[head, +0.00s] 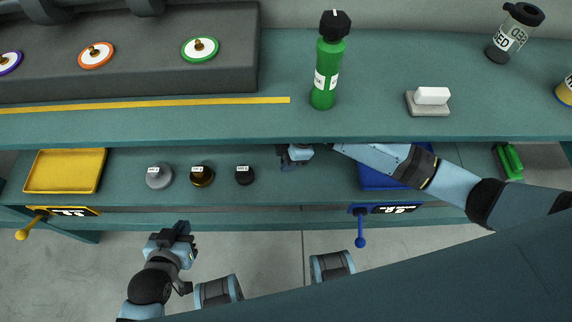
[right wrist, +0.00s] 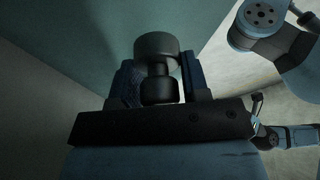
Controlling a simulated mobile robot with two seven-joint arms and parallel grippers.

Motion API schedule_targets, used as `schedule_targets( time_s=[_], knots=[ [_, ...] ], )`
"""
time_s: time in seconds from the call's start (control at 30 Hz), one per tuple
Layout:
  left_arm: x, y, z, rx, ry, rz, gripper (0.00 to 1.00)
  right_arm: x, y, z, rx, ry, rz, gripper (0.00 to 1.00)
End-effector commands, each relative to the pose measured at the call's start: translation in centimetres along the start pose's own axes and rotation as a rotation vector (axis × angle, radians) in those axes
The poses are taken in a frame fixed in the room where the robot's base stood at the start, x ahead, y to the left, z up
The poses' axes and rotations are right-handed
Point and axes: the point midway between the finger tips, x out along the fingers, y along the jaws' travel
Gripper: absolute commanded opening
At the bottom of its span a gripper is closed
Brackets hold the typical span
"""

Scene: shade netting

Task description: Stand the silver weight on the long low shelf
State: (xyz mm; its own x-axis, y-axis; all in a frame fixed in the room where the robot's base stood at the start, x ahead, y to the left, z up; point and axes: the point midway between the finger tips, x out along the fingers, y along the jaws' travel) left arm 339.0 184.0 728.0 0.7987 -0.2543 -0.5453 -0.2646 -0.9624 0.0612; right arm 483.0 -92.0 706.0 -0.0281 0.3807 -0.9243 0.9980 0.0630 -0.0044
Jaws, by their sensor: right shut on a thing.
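A silver-grey weight (head: 159,176) with a white label stands on the long teal lower shelf (head: 325,178), left of a brass weight (head: 202,176) and a black weight (head: 245,175). My right gripper (head: 297,154) is right of the black weight, at the edge of the upper shelf. In the right wrist view, my right gripper (right wrist: 158,85) is shut on a dark, knobbed weight-like thing (right wrist: 157,47); its colour is hard to judge in the shade. The head view does not show this thing clearly. My left gripper (head: 182,235) hangs in front of the shelf, apart from the weights; its jaw opening is unclear.
The upper shelf (head: 230,124) overhangs the lower one and carries a green bottle (head: 327,70) and a white block on a grey base (head: 430,98). A yellow tray (head: 66,170) is at left, a blue tray (head: 375,180) partly under my right arm. A green thing (head: 508,161) is far right.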

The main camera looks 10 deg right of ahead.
Motion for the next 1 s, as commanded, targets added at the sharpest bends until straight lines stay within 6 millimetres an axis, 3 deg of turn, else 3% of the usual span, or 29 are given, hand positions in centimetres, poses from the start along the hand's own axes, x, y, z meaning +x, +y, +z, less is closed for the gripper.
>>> schedule_targets(
  time_s=[0.27,0.47,0.83,0.87,0.97,1.0],
  knots=[
    [0.1,0.1,0.3,0.002,0.001,0.001,0.0,1.9,0.1,0.8,0.0,0.001,0.003,0.09],
    [0.4,0.0,0.6,0.008,0.004,0.001,0.0,4.6,0.3,1.9,0.001,0.001,0.003,0.09],
    [0.2,0.0,0.3,0.013,0.011,0.001,0.0,4.9,0.5,2.2,0.0,0.001,0.005,0.09],
    [0.2,0.0,0.3,0.013,0.011,0.001,0.0,5.0,0.5,2.2,0.0,0.0,0.004,0.45],
    [0.2,0.0,0.2,0.013,0.011,0.002,0.0,4.9,0.5,2.2,0.0,0.0,0.004,0.67],
    [0.2,0.0,0.3,0.013,0.011,0.002,0.0,4.9,0.5,2.2,0.0,0.0,0.004,0.68]
  ],
)
